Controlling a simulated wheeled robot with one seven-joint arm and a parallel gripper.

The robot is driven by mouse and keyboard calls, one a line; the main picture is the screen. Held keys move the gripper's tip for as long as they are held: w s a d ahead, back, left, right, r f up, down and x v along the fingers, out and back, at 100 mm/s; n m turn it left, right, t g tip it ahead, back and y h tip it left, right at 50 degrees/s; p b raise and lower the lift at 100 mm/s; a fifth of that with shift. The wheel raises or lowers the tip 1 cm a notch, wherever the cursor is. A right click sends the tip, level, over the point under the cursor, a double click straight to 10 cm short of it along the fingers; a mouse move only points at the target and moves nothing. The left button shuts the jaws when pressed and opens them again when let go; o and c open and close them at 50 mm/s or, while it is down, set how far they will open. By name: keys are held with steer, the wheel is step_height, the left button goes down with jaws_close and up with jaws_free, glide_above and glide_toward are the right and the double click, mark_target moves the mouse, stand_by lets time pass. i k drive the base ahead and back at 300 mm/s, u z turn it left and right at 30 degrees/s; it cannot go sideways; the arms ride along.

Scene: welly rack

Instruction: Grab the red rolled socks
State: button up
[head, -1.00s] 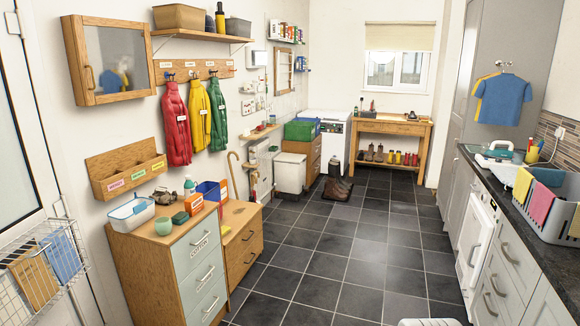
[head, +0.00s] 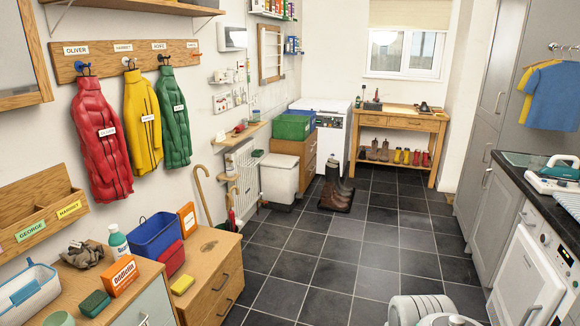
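I cannot make out red rolled socks for certain. A soft-edged red item (head: 170,257) leans against the front of a blue bin (head: 154,235) on the low wooden cabinet at left; I cannot tell whether it is the socks. My gripper is not in view. White rounded parts at the bottom edge, right of centre, look like my own arm, with no fingers showing.
An orange box (head: 118,277), green block (head: 95,304), gloves (head: 82,255) and yellow sponge (head: 182,285) crowd the cabinet tops. Boots (head: 336,190) stand on a tray on the floor. A counter (head: 515,180) runs along the right. The tiled floor (head: 310,265) between is clear.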

mark_target(238, 129)
steer(key=i, duration=6.95)
steer(key=u, duration=5.2)
